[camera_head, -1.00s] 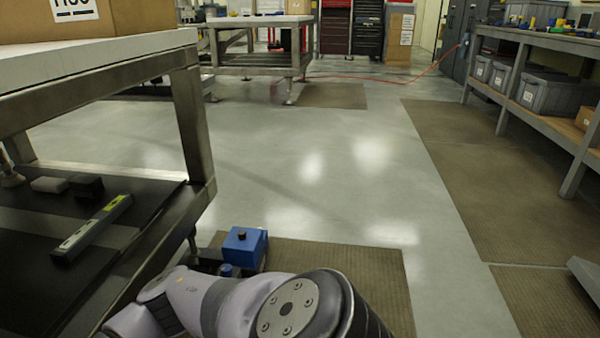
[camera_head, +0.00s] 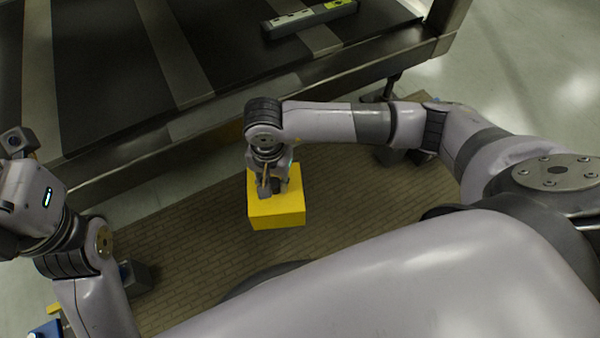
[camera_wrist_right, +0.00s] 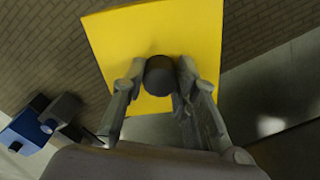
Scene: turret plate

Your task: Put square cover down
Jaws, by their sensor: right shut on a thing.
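The square cover (camera_head: 276,212) is a yellow square block with a dark round knob on top. In the head view it is at the centre, in front of the table's edge and above the brown mat. My right gripper (camera_head: 272,186) reaches down onto it from above. In the right wrist view the fingers of my right gripper (camera_wrist_right: 160,80) are shut around the dark knob (camera_wrist_right: 160,76), with the yellow top (camera_wrist_right: 150,35) beyond. The cover's underside is hidden. My left arm's wrist is at the left edge of the head view; its fingers cannot be made out.
A table with a dark lower shelf (camera_head: 105,75) and a metal edge runs along the top of the head view. A level (camera_head: 310,18) lies on it. The brown mat (camera_head: 200,235) covers the floor. A blue thing (camera_wrist_right: 28,127) shows at lower left in the right wrist view.

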